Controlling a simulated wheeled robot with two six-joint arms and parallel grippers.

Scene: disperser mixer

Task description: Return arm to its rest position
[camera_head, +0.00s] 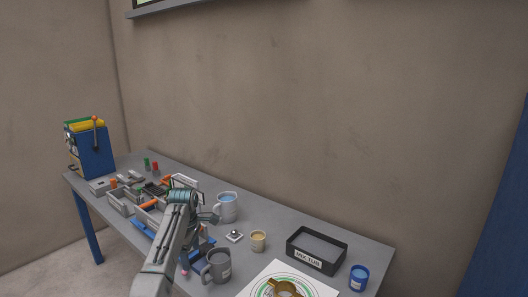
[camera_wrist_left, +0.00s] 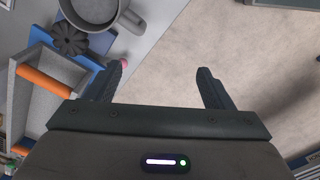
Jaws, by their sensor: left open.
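My left arm (camera_head: 172,240) reaches up from the bottom of the head view, over the front edge of the table (camera_head: 262,222). Its jaws are hidden there behind the arm. In the left wrist view my left gripper (camera_wrist_left: 160,78) is open with nothing between its fingers. The pale floor (camera_wrist_left: 165,40) shows between and beyond them. A grey mug (camera_wrist_left: 97,8) and a dark toothed disc (camera_wrist_left: 70,38) on a blue base lie left of the fingers, apart from them. My right gripper is not in view.
Grey bins (camera_head: 120,202) crowd the table's left, with a blue machine (camera_head: 92,150) at the far end.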

